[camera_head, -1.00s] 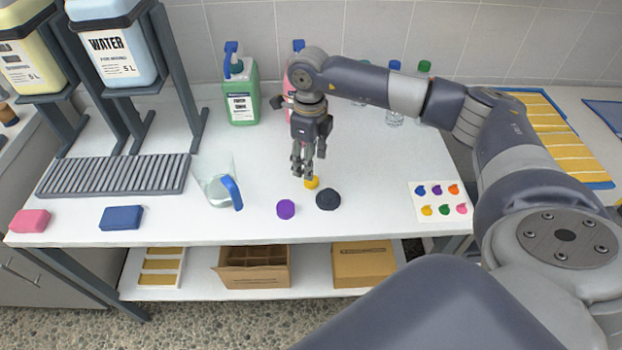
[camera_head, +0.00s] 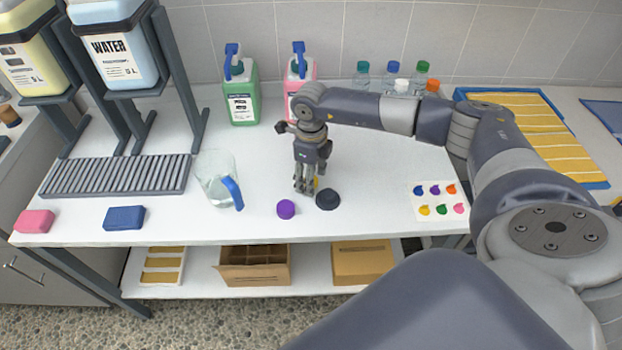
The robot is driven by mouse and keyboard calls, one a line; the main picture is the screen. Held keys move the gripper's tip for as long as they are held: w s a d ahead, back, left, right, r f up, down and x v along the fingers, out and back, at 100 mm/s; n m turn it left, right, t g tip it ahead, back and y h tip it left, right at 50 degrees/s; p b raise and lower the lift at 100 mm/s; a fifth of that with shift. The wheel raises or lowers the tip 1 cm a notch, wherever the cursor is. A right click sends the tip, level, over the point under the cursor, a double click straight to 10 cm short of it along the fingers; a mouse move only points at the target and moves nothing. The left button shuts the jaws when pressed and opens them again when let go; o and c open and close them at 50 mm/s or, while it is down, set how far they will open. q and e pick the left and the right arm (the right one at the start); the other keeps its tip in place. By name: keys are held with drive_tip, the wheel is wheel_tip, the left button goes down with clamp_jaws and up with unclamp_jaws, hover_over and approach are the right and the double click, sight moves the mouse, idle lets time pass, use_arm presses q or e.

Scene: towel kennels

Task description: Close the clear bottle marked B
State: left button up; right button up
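Several clear bottles with coloured caps stand at the back of the table, partly behind my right arm: teal (camera_head: 361,72), blue (camera_head: 393,72), green (camera_head: 420,72), white (camera_head: 401,86) and orange (camera_head: 432,86). No letter B can be read on any of them. My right gripper (camera_head: 306,189) points down at the table, with its fingertips at a yellow cap (camera_head: 316,182) that is mostly hidden behind them. Whether the fingers grip it cannot be told. A purple cap (camera_head: 286,208) and a dark cap (camera_head: 327,198) lie close by. My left gripper is not in view.
A clear jug (camera_head: 216,176) with a blue handle stands left of the gripper. Green (camera_head: 241,97) and pink (camera_head: 301,73) pump bottles stand behind it. A card with coloured spots (camera_head: 438,201) lies at right. The table's front middle is mostly clear.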

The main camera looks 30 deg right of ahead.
drive_tip(key=c, duration=0.8)
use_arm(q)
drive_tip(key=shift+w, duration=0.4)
use_arm(e)
drive_tip(key=shift+r, duration=0.55)
wheel_tip(320, 180, up, 2)
drive_tip(key=shift+r+b, duration=0.25)
drive_tip(key=shift+b, duration=0.45)
use_arm(q)
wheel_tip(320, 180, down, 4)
drive_tip(key=b, duration=0.2)
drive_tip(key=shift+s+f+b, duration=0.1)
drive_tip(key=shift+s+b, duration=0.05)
drive_tip(key=shift+b, duration=0.25)
use_arm(e)
drive_tip(key=s+a, duration=0.3)
drive_tip(key=a, duration=0.1)
drive_tip(key=s+a+r, duration=0.1)
drive_tip(key=s+a, duration=0.2)
drive_tip(key=a, duration=0.1)
drive_tip(key=s+a, duration=0.4)
drive_tip(key=shift+a+r, duration=0.2)
drive_tip(key=shift+a, duration=0.05)
